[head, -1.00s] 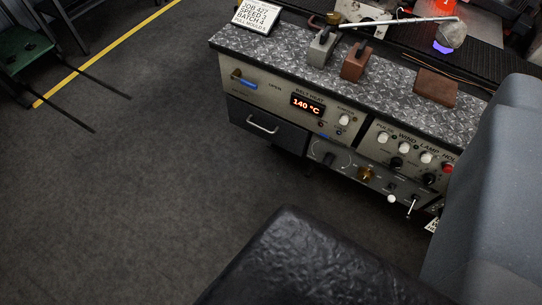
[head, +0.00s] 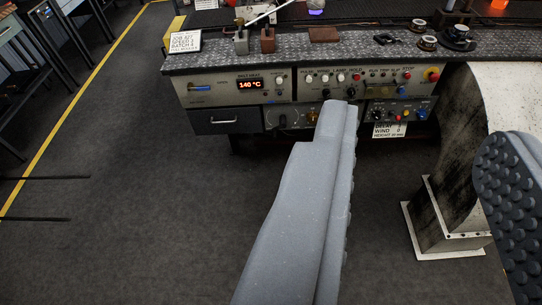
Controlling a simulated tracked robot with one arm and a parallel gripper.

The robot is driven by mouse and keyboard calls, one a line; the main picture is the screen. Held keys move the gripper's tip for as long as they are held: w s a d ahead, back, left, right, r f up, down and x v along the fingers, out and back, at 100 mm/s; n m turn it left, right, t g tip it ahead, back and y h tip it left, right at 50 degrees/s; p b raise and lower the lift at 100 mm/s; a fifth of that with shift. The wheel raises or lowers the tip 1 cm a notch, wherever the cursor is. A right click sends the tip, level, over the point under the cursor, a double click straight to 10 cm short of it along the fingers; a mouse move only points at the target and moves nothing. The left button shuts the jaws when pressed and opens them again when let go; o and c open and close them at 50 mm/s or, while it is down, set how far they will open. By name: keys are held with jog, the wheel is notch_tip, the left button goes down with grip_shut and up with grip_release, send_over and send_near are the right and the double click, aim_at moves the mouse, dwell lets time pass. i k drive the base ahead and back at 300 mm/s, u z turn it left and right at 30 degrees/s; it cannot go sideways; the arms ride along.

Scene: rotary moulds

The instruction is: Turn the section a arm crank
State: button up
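My gripper (head: 422,125) is open and empty. Its long grey left finger (head: 305,200) rises through the middle of the picture, and its right finger (head: 510,205), with a dark studded pad, stands at the right edge. The control bench (head: 215,62) runs across behind. A small dark lever or crank (head: 283,121) shows on its lower panel, left of the left fingertip; I cannot tell whether it is the section a arm crank. No section a label can be read. The left finger hides part of the lower panel.
A digital display (head: 250,85) reads 140 °C. Knobs and a red button (head: 433,75) line the upper panel. A closed drawer (head: 225,121) is at left. A pale machine pedestal (head: 450,215) stands between the fingers. The floor at left is clear beside a yellow line (head: 85,92).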

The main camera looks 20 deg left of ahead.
aim_at(282, 119)
jog(key=u, duration=0.05)
jog(key=k, duration=0.5)
jog(key=z, duration=0.7)
jog(key=i, duration=2.2)
jog(key=u, duration=0.75)
